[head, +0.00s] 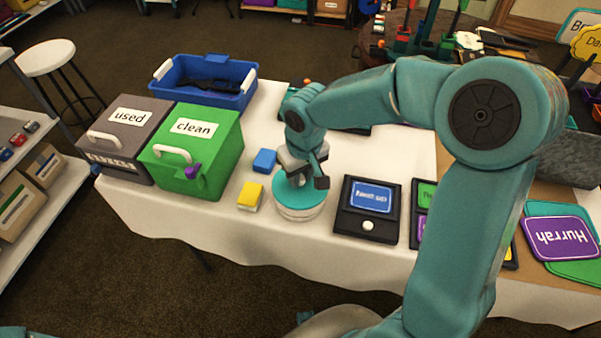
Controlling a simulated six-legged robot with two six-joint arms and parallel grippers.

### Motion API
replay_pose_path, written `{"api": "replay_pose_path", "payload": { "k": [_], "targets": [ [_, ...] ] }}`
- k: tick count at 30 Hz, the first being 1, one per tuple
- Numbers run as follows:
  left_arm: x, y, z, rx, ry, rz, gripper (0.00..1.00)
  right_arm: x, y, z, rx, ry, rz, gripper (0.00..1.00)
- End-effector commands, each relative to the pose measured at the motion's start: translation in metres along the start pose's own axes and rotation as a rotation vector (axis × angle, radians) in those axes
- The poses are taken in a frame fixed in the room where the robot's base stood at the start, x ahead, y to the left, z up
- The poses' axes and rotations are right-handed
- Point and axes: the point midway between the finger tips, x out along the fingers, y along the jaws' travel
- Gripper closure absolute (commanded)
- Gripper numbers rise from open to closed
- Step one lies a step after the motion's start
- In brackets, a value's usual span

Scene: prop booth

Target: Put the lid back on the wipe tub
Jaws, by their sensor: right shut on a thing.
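The wipe tub (298,214) is a low, round white tub on the white-clothed table, near its front edge. Its teal lid (285,199) is over the top of the tub, lined up with it. I cannot tell whether it is fully seated. My right gripper (305,181) comes down from above and is shut on the lid, near its middle. The fingers and wrist hide the lid's centre and far edge. My left gripper is out of view.
A yellow-and-white block (250,196) and a blue block (264,161) stand left of the tub. A green "clean" box (215,165), a grey "used" box (128,133) and a blue crate (240,101) are further left. A black device (385,229) is close on the right.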

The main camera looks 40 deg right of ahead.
Motion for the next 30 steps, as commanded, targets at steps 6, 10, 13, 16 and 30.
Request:
{"api": "replay_pose_path", "payload": {
  "k": [6,10,13,16,30],
  "targets": [
    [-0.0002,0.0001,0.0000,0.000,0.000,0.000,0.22,-0.0004,0.0000,-0.0001,0.000,0.001,0.000,1.00],
    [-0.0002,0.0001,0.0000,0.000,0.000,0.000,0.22,-0.0003,0.0000,-0.0001,0.000,0.001,0.000,0.56],
    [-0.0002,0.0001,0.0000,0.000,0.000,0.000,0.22,-0.0003,0.0000,-0.0001,0.000,0.000,0.000,0.45],
    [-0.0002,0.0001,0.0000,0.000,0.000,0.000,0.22,-0.0003,0.0000,-0.0001,0.000,0.000,0.000,0.45],
    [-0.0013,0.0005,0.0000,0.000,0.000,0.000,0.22,-0.0016,0.0000,-0.0002,0.000,0.000,0.000,0.20]
  ]
}}
